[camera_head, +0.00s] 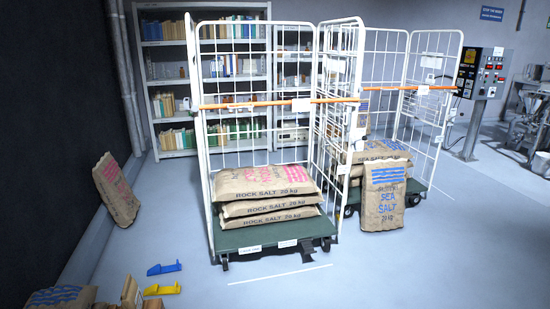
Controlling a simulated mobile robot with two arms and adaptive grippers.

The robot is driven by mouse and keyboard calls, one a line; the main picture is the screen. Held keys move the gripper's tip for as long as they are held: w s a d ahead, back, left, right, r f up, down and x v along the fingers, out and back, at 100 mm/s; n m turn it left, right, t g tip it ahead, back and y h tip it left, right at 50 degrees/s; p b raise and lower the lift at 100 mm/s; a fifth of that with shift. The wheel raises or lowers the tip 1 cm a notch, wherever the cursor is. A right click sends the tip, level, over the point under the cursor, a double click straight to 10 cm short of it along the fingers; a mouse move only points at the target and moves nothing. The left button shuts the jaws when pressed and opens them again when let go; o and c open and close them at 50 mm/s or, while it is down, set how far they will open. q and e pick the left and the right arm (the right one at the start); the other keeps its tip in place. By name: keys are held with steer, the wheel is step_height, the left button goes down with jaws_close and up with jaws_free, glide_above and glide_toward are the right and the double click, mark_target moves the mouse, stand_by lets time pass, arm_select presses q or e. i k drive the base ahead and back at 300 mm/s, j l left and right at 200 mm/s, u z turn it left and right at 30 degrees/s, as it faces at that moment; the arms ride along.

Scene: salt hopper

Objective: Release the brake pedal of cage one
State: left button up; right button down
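A white wire roll cage (202,120) with a green deck (270,236) stands in the middle, holding a stack of rock salt sacks (265,195). A second, similar cage (455,75) stands behind it to the right. Their numbers are too small to read, so I cannot tell for sure which is cage one. Dark parts show under the front cage's front edge: a caster at the left (224,262) and a dark piece at the right (306,251). I cannot tell which is the brake pedal or how it is set. Neither of my grippers is in view.
A blue chock (163,268) and a yellow chock (162,289) lie on the floor front left. A sack (116,190) leans at the left wall. A sea salt sack (385,195) stands against the second cage. Floor before the front cage is clear.

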mark_target(308, 249)
steer(key=i, duration=2.8)
steer(key=u, duration=0.2)
